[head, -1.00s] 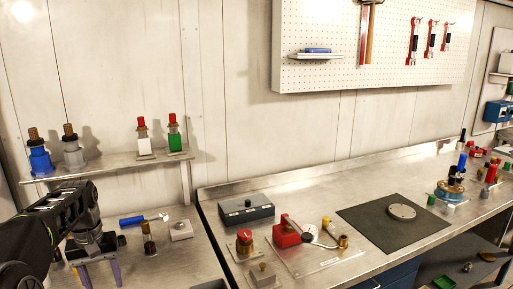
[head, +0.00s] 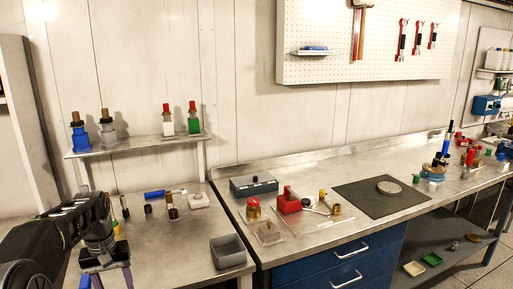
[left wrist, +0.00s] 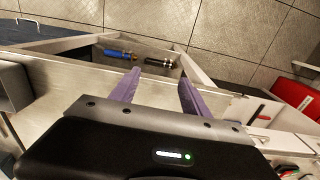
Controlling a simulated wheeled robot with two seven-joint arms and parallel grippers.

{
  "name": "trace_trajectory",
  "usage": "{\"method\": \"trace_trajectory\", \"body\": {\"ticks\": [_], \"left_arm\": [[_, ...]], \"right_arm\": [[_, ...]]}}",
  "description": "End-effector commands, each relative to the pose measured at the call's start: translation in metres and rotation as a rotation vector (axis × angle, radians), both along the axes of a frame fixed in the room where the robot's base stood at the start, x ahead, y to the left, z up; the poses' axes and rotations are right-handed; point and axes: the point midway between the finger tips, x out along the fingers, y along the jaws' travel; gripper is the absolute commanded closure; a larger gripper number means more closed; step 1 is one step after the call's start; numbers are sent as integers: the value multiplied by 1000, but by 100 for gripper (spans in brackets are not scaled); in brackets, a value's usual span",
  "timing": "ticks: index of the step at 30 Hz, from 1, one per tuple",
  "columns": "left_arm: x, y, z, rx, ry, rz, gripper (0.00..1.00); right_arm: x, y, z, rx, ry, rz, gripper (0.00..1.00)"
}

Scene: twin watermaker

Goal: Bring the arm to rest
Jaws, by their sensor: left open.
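My left arm (head: 62,235) comes in from the left in the head view. It is bent, with its left gripper (head: 112,280) pointing down at the lower left, in front of the left table. The gripper is open, its two purple fingers apart with nothing seen between them. In the left wrist view the open fingers (left wrist: 157,90) reach toward a metal surface and frame, with a blue item (left wrist: 118,54) and a dark item (left wrist: 157,61) beyond. My right gripper is in neither view.
The left table (head: 185,240) holds a grey bin (head: 228,251), a blue-handled tool (head: 158,194) and small parts. A raised shelf (head: 140,146) carries several bottles. The right bench (head: 300,245) bears a red device (head: 288,203) and a dark mat (head: 360,199). Drawers (head: 340,268) are below.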

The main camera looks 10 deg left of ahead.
Motion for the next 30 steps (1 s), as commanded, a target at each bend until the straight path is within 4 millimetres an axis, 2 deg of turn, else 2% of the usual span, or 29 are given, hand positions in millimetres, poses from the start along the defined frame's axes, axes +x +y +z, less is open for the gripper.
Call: {"method": "trace_trajectory", "body": {"ticks": [5, 8, 14, 17, 20, 21, 23, 24, 27, 30], "left_arm": [[5, -18, -34, -15, -3, -36, 45], [8, -33, -61, -28, -7, -64, 45], [5, -79, -129, -68, -21, -131, 45], [-6, -114, -175, -101, -30, -174, 45], [-33, -162, -230, -147, -39, -220, 45], [-46, -183, -250, -168, -45, -237, 45], [-71, -214, -277, -198, -54, -259, 45], [-91, -234, -293, -218, -59, -273, 45], [-143, -280, -322, -265, -71, -296, 45], [-192, -314, -334, -302, -82, -314, 45]], "right_arm": [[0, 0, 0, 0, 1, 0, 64], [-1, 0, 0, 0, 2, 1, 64], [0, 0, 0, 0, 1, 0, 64], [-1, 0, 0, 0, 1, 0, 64], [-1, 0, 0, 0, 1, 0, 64], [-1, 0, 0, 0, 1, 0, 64], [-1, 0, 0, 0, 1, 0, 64], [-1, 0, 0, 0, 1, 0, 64], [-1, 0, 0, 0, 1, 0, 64], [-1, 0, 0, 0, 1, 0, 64]]}}
